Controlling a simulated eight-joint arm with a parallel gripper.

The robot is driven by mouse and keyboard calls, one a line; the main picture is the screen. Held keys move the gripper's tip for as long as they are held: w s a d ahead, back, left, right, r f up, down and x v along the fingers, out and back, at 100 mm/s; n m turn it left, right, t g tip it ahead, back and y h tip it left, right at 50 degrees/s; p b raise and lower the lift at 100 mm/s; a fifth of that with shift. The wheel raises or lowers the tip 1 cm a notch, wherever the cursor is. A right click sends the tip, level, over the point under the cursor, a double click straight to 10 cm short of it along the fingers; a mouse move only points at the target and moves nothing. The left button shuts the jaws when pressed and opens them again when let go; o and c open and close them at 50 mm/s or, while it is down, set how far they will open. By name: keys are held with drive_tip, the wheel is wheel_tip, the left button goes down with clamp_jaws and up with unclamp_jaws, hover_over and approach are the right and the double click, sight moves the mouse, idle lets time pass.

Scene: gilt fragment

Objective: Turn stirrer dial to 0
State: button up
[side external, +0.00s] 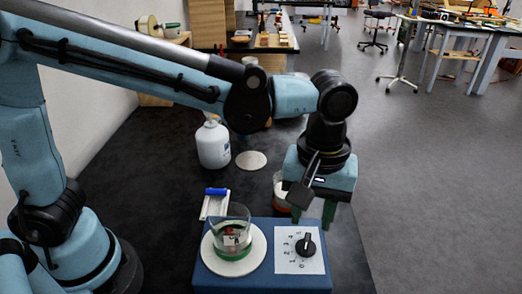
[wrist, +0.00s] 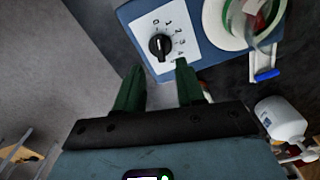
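The stirrer is a blue box (side external: 262,284) with a white panel (side external: 285,262) numbered from 0 to 4. The black dial (side external: 306,246) sits on that panel, and it also shows in the wrist view (wrist: 159,46). Its pale mark seems to lie on the side away from 0; I cannot tell exactly which number it faces. My gripper (side external: 312,220) is above and behind the dial with its green fingers pointing down. In the wrist view the fingers (wrist: 160,65) are spread apart with nothing between them, and the dial appears beyond their tips, apparently untouched.
A glass beaker (side external: 232,232) with green contents and something red stands on the round white plate (side external: 255,262), left of the dial. Behind it are a blue-and-white item (side external: 216,203), a white bottle (side external: 213,147) and a pale disc (side external: 251,160). A reddish container (side external: 279,198) stands close behind my gripper.

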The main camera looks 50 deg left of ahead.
sight(307, 240)
drive_tip(key=shift+r, duration=3)
drive_tip(key=s+a+f+m+t, duration=0.1)
drive_tip(key=a+f+m+t, duration=0.1)
drive_tip(key=a, duration=0.9)
drive_tip(key=s+a+f+m+t, duration=0.1)
drive_tip(key=a+f+m+t, duration=0.2)
drive_tip(key=a, duration=0.8)
drive_tip(key=shift+a+m+t, duration=0.35)
drive_tip(key=shift+m+t, duration=0.25)
drive_tip(key=shift+t, duration=0.5)
